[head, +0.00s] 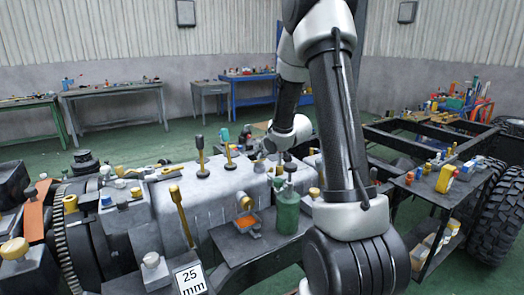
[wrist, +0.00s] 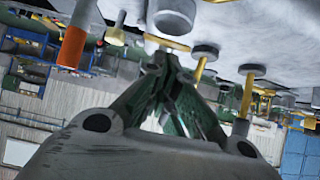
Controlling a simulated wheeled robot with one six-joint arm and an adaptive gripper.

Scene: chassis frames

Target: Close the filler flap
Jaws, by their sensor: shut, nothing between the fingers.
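My gripper (wrist: 165,62) is shut, with nothing seen between its fingers. In the wrist view, its fingertips are close to a flat yellow bar (wrist: 167,43) beside a round dark knob (wrist: 175,16). I cannot tell if they touch. In the head view, the end of my arm is low over the far side of the grey engine block (head: 205,200), and the fingers are mostly hidden. I cannot make out for certain which part is the filler flap.
A chassis frame (head: 425,140) with large tyres (head: 502,205) is at right. Green floor lies behind.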

